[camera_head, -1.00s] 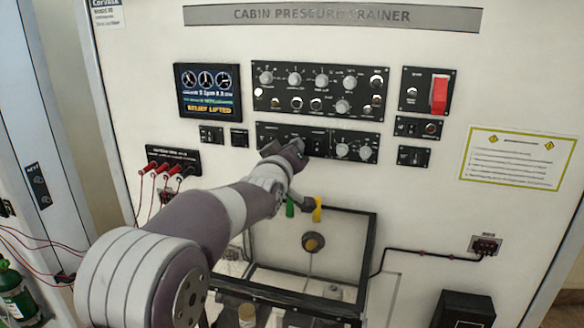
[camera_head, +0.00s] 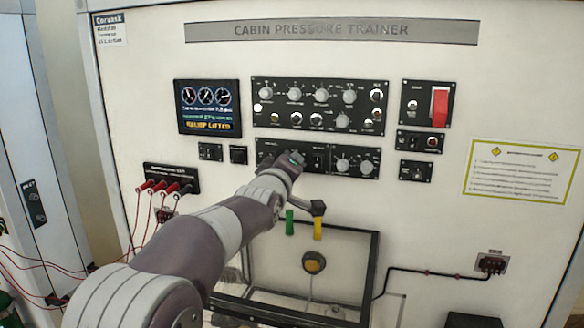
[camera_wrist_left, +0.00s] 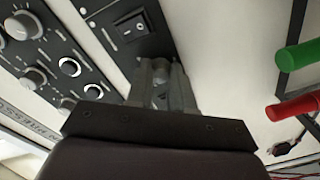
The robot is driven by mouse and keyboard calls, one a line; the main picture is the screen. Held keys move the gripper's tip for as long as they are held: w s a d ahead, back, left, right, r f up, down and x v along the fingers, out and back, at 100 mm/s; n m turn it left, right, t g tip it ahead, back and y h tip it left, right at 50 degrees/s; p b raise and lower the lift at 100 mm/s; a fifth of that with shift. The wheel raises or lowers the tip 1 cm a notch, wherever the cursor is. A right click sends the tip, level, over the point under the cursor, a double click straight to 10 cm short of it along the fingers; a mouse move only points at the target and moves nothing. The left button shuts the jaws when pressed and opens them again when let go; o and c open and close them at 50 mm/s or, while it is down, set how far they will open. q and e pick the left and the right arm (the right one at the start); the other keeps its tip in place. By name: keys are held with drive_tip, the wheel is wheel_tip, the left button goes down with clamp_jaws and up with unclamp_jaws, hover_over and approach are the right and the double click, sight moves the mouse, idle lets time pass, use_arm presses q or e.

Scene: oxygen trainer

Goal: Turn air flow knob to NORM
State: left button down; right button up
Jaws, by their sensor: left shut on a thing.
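The lower black control panel (camera_head: 329,161) sits on the white trainer board, with two grey knobs (camera_head: 342,165) at its right end. My left gripper (camera_head: 273,160) is at the left part of this panel and covers much of it. In the left wrist view my left gripper (camera_wrist_left: 161,82) is shut on a small grey control (camera_wrist_left: 160,68) at the panel's end, beyond a black rocker switch (camera_wrist_left: 130,27). The fingers hide most of this control and its label. I cannot read which setting it points to. My right gripper is not in view.
An upper panel (camera_head: 277,108) with several knobs is just above. Green (camera_head: 290,222) and yellow (camera_head: 317,228) handles are below, near a dark-framed box (camera_head: 374,260). Red plugs (camera_head: 146,186) with wires are at left. A red switch cover (camera_head: 439,103) is at right.

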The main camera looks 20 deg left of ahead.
use_arm(q)
drive_tip(key=shift+f, duration=0.1)
drive_tip(key=c, duration=1)
unclamp_jaws()
drive_tip(key=shift+s+a, duration=0.15)
drive_tip(key=shift+s, duration=0.05)
drive_tip(key=s+b, duration=0.5)
drive_tip(key=s, duration=0.7)
drive_tip(key=shift+s+r, duration=0.25)
drive_tip(key=shift+s, duration=0.1)
drive_tip(key=shift+a, duration=0.1)
